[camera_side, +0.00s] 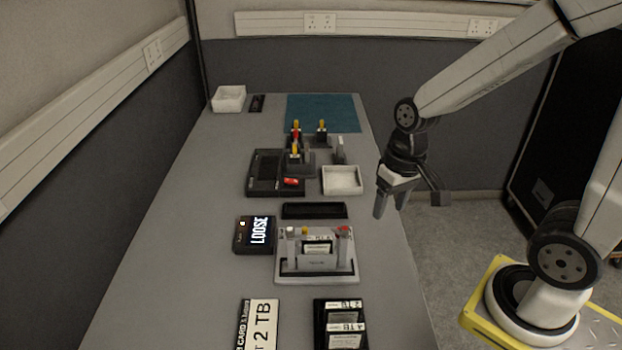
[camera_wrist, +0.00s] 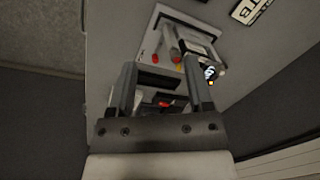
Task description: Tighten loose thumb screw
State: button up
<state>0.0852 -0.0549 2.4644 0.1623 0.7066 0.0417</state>
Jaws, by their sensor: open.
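A light grey fixture (camera_side: 318,268) stands on the table with upright posts and a labelled card between them. One post has a red top (camera_side: 344,230), and a small yellow knob (camera_side: 304,231) sits near the other post. I cannot tell which of these is the thumb screw. A dark display box (camera_side: 255,235) left of the fixture reads "LOOSE". My gripper (camera_side: 390,208) is open and empty, pointing down beyond the table's right edge, up and right of the fixture. In the wrist view the fixture (camera_wrist: 198,38) appears beyond the open fingers (camera_wrist: 160,66).
Behind the fixture are a black tray (camera_side: 314,211), a white tray (camera_side: 342,180) and a dark tool stand (camera_side: 300,168) with yellow-handled tools. A teal mat (camera_side: 323,112) lies at the back. Card labels (camera_side: 260,325) and a card rack (camera_side: 340,328) are in front. The table's left side is mostly clear.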

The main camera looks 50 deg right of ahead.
aim_at(348, 229)
jog(key=w+d+r+m+t+y, duration=0.1)
jog(key=w+d+m+t+y, duration=0.2)
jog(key=m+y, duration=0.55)
jog(key=w+d+m+t+y, duration=0.2)
jog(key=w+m+y, duration=0.2)
jog(key=m+y, duration=0.5)
notch_tip(348, 229, down, 14)
jog(key=h, duration=0.1)
jog(key=shift+a+m, duration=0.2)
jog(key=shift+m, duration=0.25)
jog(key=shift+w+a+r+h, duration=0.1)
jog(key=shift+h, duration=0.15)
jog(key=shift+x, duration=3.85)
